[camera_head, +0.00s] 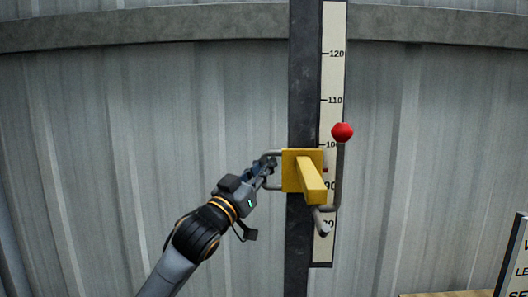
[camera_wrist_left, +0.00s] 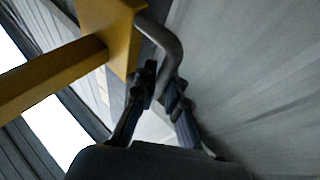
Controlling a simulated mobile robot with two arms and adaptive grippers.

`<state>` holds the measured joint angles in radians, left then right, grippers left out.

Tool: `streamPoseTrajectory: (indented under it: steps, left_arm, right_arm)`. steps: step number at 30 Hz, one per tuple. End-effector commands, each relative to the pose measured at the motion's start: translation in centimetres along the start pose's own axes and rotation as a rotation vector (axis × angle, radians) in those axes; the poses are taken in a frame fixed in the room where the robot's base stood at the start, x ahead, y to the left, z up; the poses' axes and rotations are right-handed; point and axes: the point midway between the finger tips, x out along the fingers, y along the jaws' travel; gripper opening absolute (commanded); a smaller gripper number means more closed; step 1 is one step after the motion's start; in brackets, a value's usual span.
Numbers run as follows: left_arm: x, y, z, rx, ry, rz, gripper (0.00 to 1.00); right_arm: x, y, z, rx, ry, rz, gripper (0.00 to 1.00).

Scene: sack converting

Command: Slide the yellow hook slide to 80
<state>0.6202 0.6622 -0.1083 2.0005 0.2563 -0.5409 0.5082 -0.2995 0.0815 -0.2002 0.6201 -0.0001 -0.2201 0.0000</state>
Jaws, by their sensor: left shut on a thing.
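The yellow hook slide (camera_head: 290,171) sits on a dark vertical rail (camera_head: 303,80), with its yellow arm sticking out toward me. A pale scale strip (camera_head: 333,70) runs beside the rail, with 120, 110 and 100 readable. The slide covers part of the strip between about 100 and 90; the lower numbers are partly hidden. My left gripper (camera_head: 265,168) is shut on the grey bar handle at the slide's left side. In the left wrist view the fingers (camera_wrist_left: 160,92) are around the bent grey handle (camera_wrist_left: 166,45), beside the yellow plate (camera_wrist_left: 122,35). My right gripper is not in view.
A grey lever with a red ball knob (camera_head: 342,132) stands upright at the slide's right side. Corrugated metal wall (camera_head: 130,130) lies behind the rail. A sign (camera_head: 515,260) stands at the lower right. The rail below the slide looks clear.

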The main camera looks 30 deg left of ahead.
Motion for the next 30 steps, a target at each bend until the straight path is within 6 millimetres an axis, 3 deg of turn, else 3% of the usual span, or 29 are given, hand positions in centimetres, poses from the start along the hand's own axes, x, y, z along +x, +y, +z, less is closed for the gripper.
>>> streamPoseTrajectory:
  steps: [1,3,12,18,30]
  left_arm:
    - [-1.2,0.1,3.0,-0.003,-0.006,0.000,0.00]
    - [-2.0,0.1,5.0,-0.004,-0.006,0.001,0.00]
    - [-4.6,0.0,11.3,-0.002,-0.005,0.000,0.00]
    - [-5.5,0.0,13.3,0.000,-0.004,0.000,0.00]
    - [-5.7,0.1,14.0,-0.001,-0.006,0.001,0.00]
  right_arm:
    - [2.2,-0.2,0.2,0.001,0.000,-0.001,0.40]
    - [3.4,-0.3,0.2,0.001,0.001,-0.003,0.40]
    - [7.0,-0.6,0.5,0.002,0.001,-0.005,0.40]
    - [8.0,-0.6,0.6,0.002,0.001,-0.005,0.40]
    - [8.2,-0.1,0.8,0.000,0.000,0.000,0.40]
